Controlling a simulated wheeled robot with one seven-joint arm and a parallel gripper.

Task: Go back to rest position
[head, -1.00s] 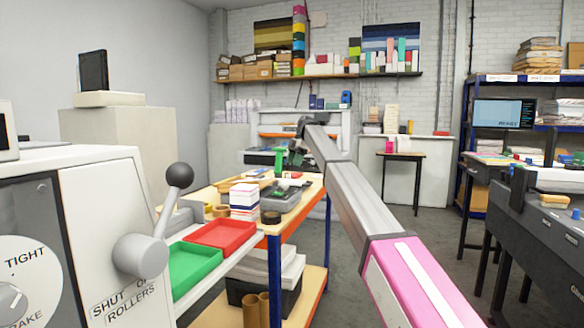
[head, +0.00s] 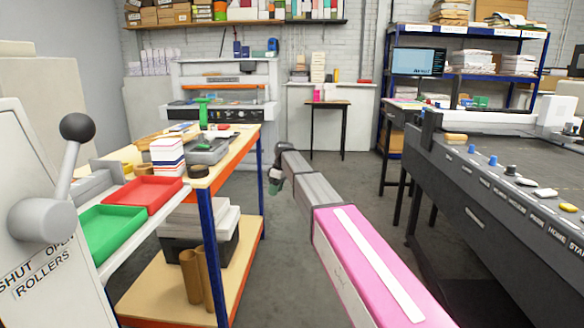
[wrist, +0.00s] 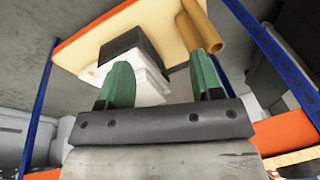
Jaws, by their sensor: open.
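My gripper (wrist: 161,85) shows in the wrist view as two green fingers set wide apart on a dark bar, open with nothing between them. Behind the fingers, the wrist view shows the lower shelf of a table with white stacks and brown tubes, apart from the fingers. In the head view, my gripper (head: 275,181) is small at the far end of my arm, just right of the table's blue leg and below the tabletop. Its fingers are hard to make out there.
The worktable (head: 240,138) on the left holds a red tray (head: 150,192), a green tray (head: 110,230) and small items. A machine with a lever (head: 65,165) stands at the near left. A dark grey machine (head: 500,190) stands at right. The floor (head: 350,190) between is clear.

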